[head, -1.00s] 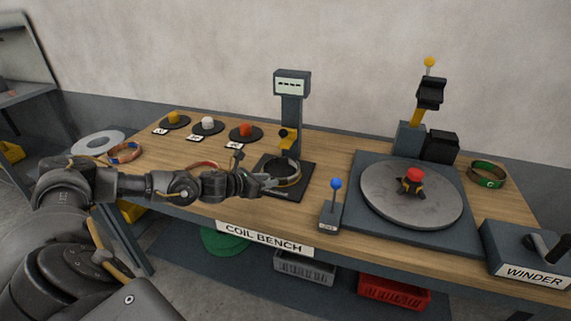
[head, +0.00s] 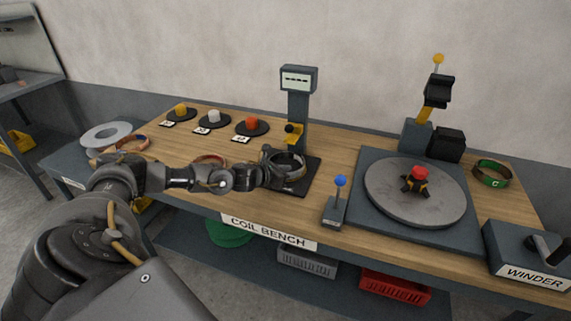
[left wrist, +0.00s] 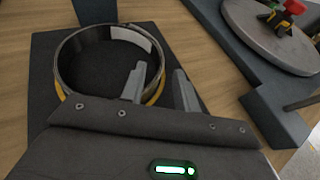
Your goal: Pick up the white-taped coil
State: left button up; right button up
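A dark ring-shaped coil with a pale, white-looking patch on its inner wall and a yellow lower edge (left wrist: 68,52) lies on the black plate of the gauge stand; in the head view (head: 288,160) it is partly hidden by my gripper. My left gripper (left wrist: 160,80) is at the coil's near right wall. Its two fingers are apart, one seeming to be inside the ring and one outside, with the wall between them. Whether they touch the wall I cannot tell. In the head view, my left gripper (head: 279,176) is small and dark against the plate. My right gripper is not in view.
An orange coil with blue (head: 132,144) and a copper coil (head: 208,159) lie on the left of the bench; a green coil (head: 492,174) lies on the right. The gauge post (head: 298,105), blue-knobbed lever (head: 339,195) and turntable (head: 385,205) stand near the plate.

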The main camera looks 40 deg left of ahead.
pick_arm(q)
jog(key=shift+x, duration=1.55)
jog(key=shift+c, duration=0.3)
grip_shut()
